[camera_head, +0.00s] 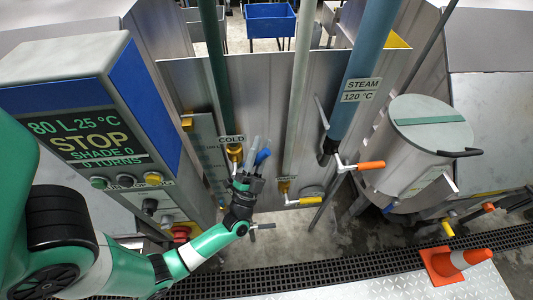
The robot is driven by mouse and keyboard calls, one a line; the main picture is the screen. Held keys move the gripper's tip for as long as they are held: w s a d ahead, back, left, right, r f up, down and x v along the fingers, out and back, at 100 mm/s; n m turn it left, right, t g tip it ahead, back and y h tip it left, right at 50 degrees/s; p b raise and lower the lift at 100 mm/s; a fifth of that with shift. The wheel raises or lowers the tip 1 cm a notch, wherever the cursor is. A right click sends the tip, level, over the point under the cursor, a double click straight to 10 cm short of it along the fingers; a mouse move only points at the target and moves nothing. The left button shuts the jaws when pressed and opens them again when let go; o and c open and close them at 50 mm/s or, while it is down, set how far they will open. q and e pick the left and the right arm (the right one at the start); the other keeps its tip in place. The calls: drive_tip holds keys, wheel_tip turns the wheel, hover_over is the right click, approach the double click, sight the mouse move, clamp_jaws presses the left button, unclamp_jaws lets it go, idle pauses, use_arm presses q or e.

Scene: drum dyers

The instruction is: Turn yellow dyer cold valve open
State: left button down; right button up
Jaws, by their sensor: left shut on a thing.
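The cold valve (235,153) has a brass-yellow body on the dark green pipe, just under a COLD label (231,140). Its blue handle (263,157) sticks out to the right of the body. My left gripper (256,160) comes up from below and is shut on the blue handle, its fingers hiding part of it. The handle's exact angle is hard to tell behind the fingers. My right gripper is not in view.
A control box (90,120) reading STOP stands at left. To the right are a yellow-handled valve (303,201), an orange-handled valve (370,165) on the STEAM pipe (362,60), and a metal drum (430,125).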

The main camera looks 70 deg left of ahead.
use_arm(q)
drive_tip(key=shift+s+a+r+n+g+y, duration=0.1)
drive_tip(key=shift+s+r+n+g+y, duration=0.2)
drive_tip(key=shift+n+y, duration=0.3)
drive_tip(key=shift+s+r+n+g+y, duration=0.15)
drive_tip(key=shift+s+n+g+y, duration=0.2)
drive_tip(key=shift+n, duration=0.35)
drive_tip(key=shift+w, duration=0.1)
drive_tip(key=c, duration=0.6)
unclamp_jaws()
drive_tip(key=shift+b, duration=0.3)
drive_tip(key=b+v, duration=0.3)
drive_tip(key=v, duration=0.8)
drive_tip(key=shift+d+f, duration=0.15)
drive_tip(key=shift+d, duration=0.05)
